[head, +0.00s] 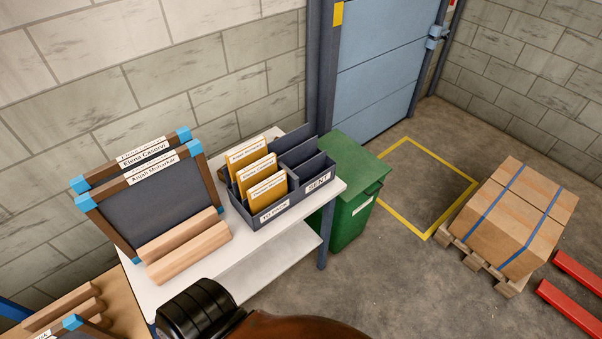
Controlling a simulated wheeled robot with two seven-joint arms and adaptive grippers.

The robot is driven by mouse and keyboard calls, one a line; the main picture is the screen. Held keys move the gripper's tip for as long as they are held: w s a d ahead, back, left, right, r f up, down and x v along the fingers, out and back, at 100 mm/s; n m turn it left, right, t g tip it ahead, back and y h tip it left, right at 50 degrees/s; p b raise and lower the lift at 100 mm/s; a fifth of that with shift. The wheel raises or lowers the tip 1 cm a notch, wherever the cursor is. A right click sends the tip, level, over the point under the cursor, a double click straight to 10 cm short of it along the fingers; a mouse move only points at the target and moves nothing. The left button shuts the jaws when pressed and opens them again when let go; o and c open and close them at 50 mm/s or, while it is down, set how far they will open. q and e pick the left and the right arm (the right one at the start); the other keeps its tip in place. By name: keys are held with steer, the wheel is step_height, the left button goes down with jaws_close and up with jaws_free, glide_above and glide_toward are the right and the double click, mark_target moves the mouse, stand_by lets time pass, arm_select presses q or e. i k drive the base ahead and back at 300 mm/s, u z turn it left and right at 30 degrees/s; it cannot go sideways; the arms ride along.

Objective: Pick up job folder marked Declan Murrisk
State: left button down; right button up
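Three yellow job folders stand in a row in the left part of a dark grey divided tray (283,211) on the white table. They are the back folder (247,163), the middle folder (258,177) and the front folder (268,197). Each has a white name label at its top edge. The names are too small to read surely, so I cannot tell which is marked Declan Murrisk. The tray's left part is labelled "TO PACK" and its right part, labelled "SENT", looks empty. Neither of my grippers is in view.
The white table (240,275) has a lower shelf. A green bin (352,200) stands right of it. Strapped cartons (512,215) sit on a pallet; the floor between is clear.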

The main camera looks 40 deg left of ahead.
mark_target(262, 194)
steer(key=i, duration=0.85)
steer(key=u, duration=2.25)
